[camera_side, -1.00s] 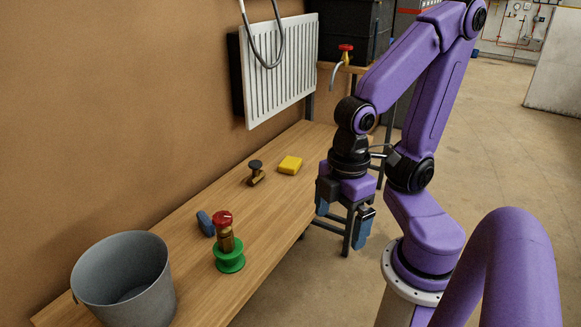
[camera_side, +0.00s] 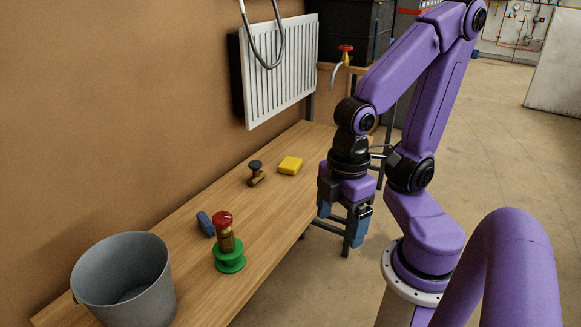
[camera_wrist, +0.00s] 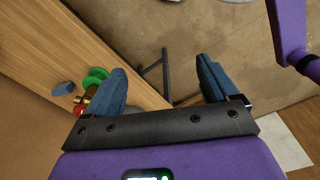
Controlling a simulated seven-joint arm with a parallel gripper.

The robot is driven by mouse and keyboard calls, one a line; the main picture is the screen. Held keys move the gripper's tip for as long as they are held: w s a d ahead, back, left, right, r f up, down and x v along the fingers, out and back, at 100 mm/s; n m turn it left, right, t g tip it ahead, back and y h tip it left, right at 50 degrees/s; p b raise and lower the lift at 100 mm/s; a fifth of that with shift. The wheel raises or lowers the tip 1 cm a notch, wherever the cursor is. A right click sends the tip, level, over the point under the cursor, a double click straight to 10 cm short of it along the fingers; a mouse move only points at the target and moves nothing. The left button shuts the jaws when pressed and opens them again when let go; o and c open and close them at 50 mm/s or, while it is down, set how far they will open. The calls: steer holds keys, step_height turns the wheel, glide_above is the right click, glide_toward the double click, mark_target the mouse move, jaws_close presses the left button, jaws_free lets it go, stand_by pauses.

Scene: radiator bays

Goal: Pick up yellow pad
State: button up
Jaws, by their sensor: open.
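The yellow pad (camera_side: 290,165) lies flat on the wooden bench toward its far end, below the radiator. My gripper (camera_side: 341,223) hangs pointing down to the right of the pad, past the bench's front edge, apart from it. Its two blue fingers are spread with nothing between them. In the wrist view my gripper (camera_wrist: 165,85) is also open and empty, above the bench edge and the floor. The yellow pad is not visible in the wrist view.
A black-and-brass valve (camera_side: 256,173) stands left of the pad. Nearer are a blue block (camera_side: 206,223), a red-topped brass valve on a green base (camera_side: 229,258) and a grey bucket (camera_side: 122,278). A white radiator (camera_side: 283,70) hangs on the wall.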

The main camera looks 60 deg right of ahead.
steer(key=w+d+f+t+h, duration=0.1)
steer(key=w+h, duration=0.1)
steer(key=w, duration=0.4)
steer(key=w+d+f+h, duration=0.1)
steer(key=w+d+h, duration=0.1)
steer(key=w, duration=0.3)
steer(key=n+h, duration=0.7)
steer(key=h, duration=0.3)
glide_toward(286, 167)
steer(key=shift+t, duration=0.4)
steer(key=d, duration=0.1)
steer(key=d+f, duration=0.1)
steer(key=d, duration=0.1)
steer(key=shift+s+d+f, duration=0.3)
steer(key=shift+s+d, duration=0.05)
steer(key=shift+s, duration=0.05)
steer(key=shift+w+x, duration=0.15)
steer(key=shift+x, duration=1.25)
steer(key=shift+w+x, duration=0.1)
steer(key=shift+x, duration=1.35)
steer(key=c, duration=0.8)
steer(key=shift+o, duration=0.2)
